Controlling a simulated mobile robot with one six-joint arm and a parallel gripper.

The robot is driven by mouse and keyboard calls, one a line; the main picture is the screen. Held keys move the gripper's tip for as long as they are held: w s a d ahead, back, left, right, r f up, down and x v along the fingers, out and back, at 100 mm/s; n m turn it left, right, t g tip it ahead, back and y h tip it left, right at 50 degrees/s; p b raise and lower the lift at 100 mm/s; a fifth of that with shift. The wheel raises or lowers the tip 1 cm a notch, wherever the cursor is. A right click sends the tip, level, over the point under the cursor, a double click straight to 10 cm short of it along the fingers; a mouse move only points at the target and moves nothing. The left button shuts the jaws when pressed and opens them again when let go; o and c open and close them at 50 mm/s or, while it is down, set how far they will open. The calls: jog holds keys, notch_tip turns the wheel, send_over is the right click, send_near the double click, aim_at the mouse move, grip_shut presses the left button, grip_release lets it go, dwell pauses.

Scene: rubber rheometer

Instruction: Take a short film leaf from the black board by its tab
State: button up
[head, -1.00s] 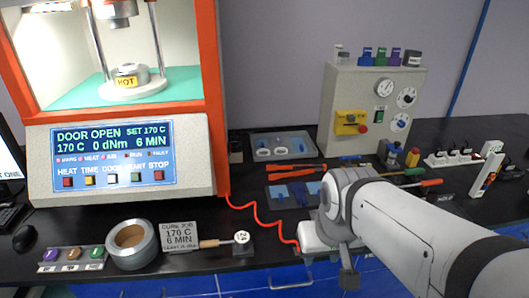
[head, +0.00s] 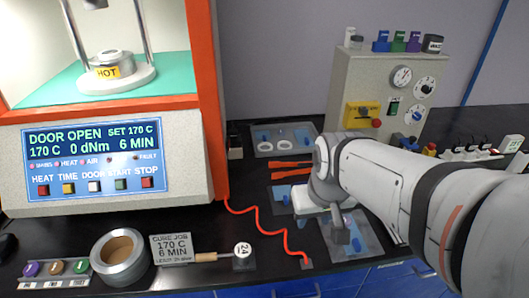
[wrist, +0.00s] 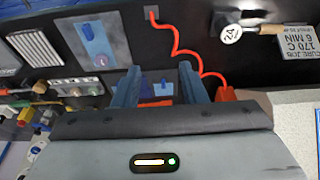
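A dark board (head: 281,194) with blue film leaves lies left of my gripper in the head view, partly hidden by my wrist. In the wrist view, blue leaf pieces (wrist: 163,88) show between my fingers; most of that board is hidden behind the gripper. A second, greyer board (head: 352,246) with a blue leaf lies nearer the bench front; it also shows in the wrist view (wrist: 112,42). I cannot tell short leaves from long or make out the tabs. My gripper (wrist: 160,86) is open, with nothing seen held, above the bench.
A red cable (head: 262,212) runs from the orange-framed machine (head: 207,150) to the bench front. A grey tray with white rings (head: 270,146) and orange-handled tools (head: 290,172) lie behind. A grey control box (head: 350,90) stands at the back.

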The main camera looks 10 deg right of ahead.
jog(key=t+b, duration=0.1)
jog(key=b, duration=0.5)
send_near(286, 199)
jog(key=shift+t, duration=0.3)
jog(key=x, duration=0.9)
jog(key=shift+s, duration=0.2)
grip_shut()
